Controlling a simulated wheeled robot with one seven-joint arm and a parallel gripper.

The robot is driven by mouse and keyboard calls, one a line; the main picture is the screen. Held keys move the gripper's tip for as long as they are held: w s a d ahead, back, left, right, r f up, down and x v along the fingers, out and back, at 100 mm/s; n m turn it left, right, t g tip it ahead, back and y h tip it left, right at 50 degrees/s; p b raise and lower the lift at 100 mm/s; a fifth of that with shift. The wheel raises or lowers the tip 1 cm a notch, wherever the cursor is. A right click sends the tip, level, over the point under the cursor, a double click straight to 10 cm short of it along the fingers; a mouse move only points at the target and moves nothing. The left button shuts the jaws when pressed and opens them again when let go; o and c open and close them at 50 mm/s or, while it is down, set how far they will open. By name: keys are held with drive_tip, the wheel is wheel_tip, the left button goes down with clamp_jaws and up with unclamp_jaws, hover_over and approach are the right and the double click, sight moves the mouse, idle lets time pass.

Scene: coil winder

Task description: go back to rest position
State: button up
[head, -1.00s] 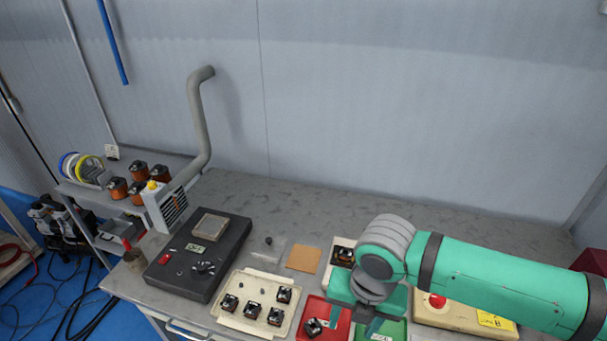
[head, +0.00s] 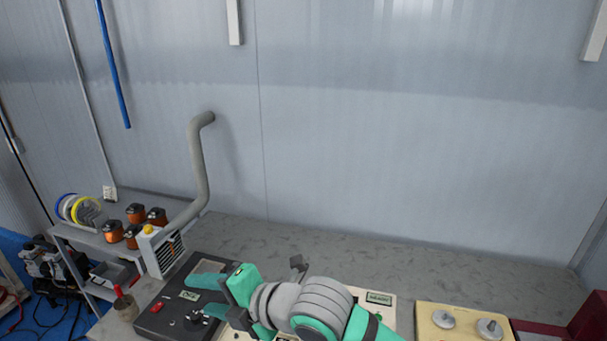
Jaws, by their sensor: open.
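My gripper (head: 200,295) is open, its two teal fingers pointing left over the black control box (head: 216,262) on the bench. The space between the fingers looks empty. I cannot tell how high above the box the fingers are. My arm's wrist and grey joint cover much of the bench front. A cream plate with a green label (head: 380,298) shows just behind my arm.
A grey bent pipe (head: 200,165) rises from a vented unit (head: 165,252) at the left. Copper coils (head: 135,212) and wire spools (head: 80,210) sit on the side shelf. A cream box with two grey discs (head: 450,332) is at right. The bench's back strip is clear.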

wheel_tip(320, 180, up, 11)
drive_tip(key=w+a+m+t+y, duration=0.2)
drive_tip(key=m+t+y, duration=0.45)
drive_tip(key=m, duration=0.25)
drive_tip(key=s+d+f+m+t+h, duration=0.2)
drive_tip(key=d+f+m+t+h, duration=0.3)
drive_tip(key=f+m+h, duration=0.45)
drive_tip(key=s+d+f+m+t+h, duration=0.35)
drive_tip(key=d+f+m+h, duration=0.25)
drive_tip(key=f+m, duration=0.55)
drive_tip(key=s+d+f+g+h, duration=0.1)
drive_tip(key=s+d+f+g, duration=0.1)
drive_tip(key=s+f, duration=0.4)
drive_tip(key=s+d+f+g+h, duration=0.1)
drive_tip(key=s+d+f, duration=0.3)
drive_tip(key=s, duration=0.8)
drive_tip(key=s+d+f+g, duration=0.2)
drive_tip(key=s+d+f, duration=0.1)
drive_tip(key=s+f, duration=0.4)
drive_tip(key=s, duration=0.2)
drive_tip(key=shift+s+f+m+g+h, duration=0.3)
drive_tip(key=shift+s+f+m+h, duration=0.05)
drive_tip(key=shift+m+h, duration=0.05)
